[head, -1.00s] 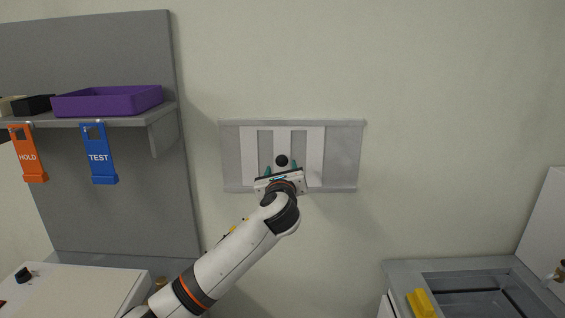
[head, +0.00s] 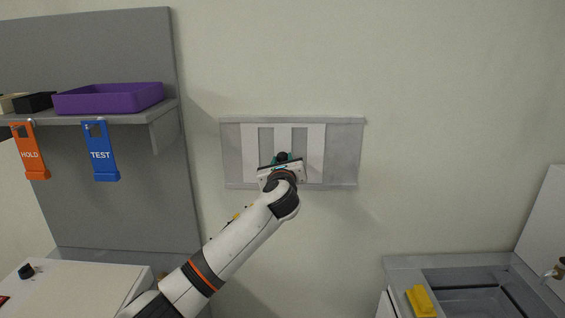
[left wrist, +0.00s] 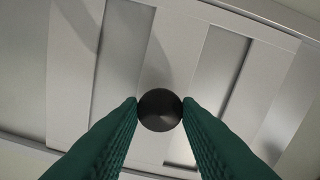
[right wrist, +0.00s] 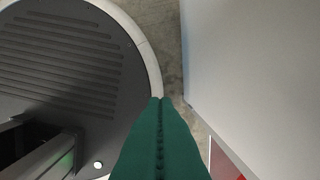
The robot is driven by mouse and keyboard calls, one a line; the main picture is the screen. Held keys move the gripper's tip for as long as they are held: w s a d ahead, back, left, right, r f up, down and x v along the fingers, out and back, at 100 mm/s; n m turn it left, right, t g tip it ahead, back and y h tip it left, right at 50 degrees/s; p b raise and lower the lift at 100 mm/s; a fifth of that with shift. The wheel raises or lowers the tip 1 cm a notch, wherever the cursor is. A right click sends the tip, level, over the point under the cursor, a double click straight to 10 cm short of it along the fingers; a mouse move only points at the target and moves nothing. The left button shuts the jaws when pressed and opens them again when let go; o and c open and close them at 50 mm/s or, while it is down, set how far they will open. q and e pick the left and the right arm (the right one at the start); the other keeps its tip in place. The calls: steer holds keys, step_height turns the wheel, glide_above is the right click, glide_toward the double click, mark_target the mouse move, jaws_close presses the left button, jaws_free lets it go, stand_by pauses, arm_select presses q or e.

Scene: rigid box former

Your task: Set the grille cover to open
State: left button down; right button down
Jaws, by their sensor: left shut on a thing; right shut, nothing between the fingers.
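The grille cover (head: 315,150) is a white slotted panel in a grey wall frame (head: 345,152). It stands left of the frame's middle, with grey slots showing between its white bars. A round black knob (head: 282,157) sits on the cover. My left gripper (head: 283,159) is at the knob and shut on it. In the left wrist view the green fingers touch the black knob (left wrist: 160,110) from both sides, with the cover behind. My right gripper (right wrist: 162,100) is shut and empty, pointing down at the floor; it does not show in the head view.
A shelf at the left holds a purple tray (head: 108,98), with an orange HOLD tag (head: 30,155) and a blue TEST tag (head: 101,155) hanging from its edge. A sink (head: 470,290) with a yellow object (head: 421,301) is at lower right. The wall around the frame is clear.

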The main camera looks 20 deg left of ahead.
arm_select(q)
steer(key=shift+w+d, duration=0.2)
steer(key=shift+d, duration=0.55)
steer(key=shift+w+d, duration=0.2)
steer(key=shift+d, duration=0.6)
steer(key=shift+w+d, duration=0.2)
steer(key=shift+d, duration=0.55)
steer(key=shift+a, duration=0.1)
steer(key=c, duration=1)
jaws_free()
steer(key=shift+c, duration=0.2)
steer(key=b, duration=0.2)
glide_toward(300, 155)
steer(key=v, duration=0.7)
steer(key=shift+r, duration=0.2)
